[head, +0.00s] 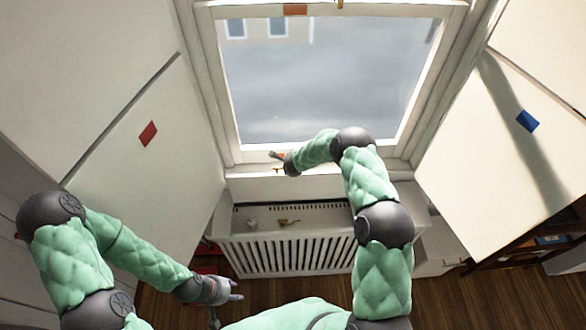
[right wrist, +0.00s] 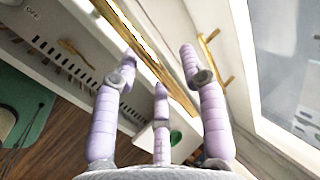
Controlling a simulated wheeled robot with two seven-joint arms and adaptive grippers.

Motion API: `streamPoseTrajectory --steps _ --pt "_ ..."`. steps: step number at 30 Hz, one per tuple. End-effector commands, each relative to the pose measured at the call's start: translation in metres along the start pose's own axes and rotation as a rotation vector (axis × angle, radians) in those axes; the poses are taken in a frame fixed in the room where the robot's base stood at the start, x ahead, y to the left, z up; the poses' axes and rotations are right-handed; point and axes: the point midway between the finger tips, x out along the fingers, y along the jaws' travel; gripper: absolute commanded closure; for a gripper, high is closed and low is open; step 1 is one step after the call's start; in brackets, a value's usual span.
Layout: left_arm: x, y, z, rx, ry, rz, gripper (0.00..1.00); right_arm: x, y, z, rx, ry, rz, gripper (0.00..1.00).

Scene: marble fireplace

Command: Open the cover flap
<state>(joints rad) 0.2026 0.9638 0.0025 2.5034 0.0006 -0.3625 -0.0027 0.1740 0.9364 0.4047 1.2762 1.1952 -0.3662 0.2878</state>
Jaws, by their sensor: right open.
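I cannot single out the cover flap with certainty. The white ledge (head: 270,188) below the window may be part of it, above the slotted white radiator cover (head: 290,250). My right gripper (head: 275,157) is at the window sill, its fingers small in the head view. In the right wrist view my right gripper (right wrist: 160,68) is open, with its purple fingers spread. A long gold strip (right wrist: 180,84) runs between the fingers, and I see no grip on it. My left gripper (head: 228,300) hangs low at the left, apart from the radiator cover, its fingers spread and empty.
A window (head: 325,75) fills the back. White panels with a red square (head: 148,133) and a blue square (head: 527,121) stand at the sides. A small gold handle (right wrist: 225,82) is on the window frame. Small items (head: 288,221) lie on the radiator cover's top.

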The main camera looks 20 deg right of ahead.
Motion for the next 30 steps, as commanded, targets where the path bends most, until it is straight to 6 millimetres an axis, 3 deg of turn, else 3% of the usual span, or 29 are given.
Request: streamPoseTrajectory --steps 8,24,30 --pt "0.000 0.000 0.000 0.000 0.000 0.000 0.60 -0.011 0.000 0.000 -0.001 0.000 0.000 0.57" --pt "0.000 0.000 0.000 0.000 0.000 0.000 0.60 -0.092 -0.001 0.000 -0.001 -0.001 -0.002 0.57" --pt "0.000 0.000 0.000 0.000 0.000 0.000 0.60 -0.113 0.000 0.000 0.000 0.000 -0.001 0.57"
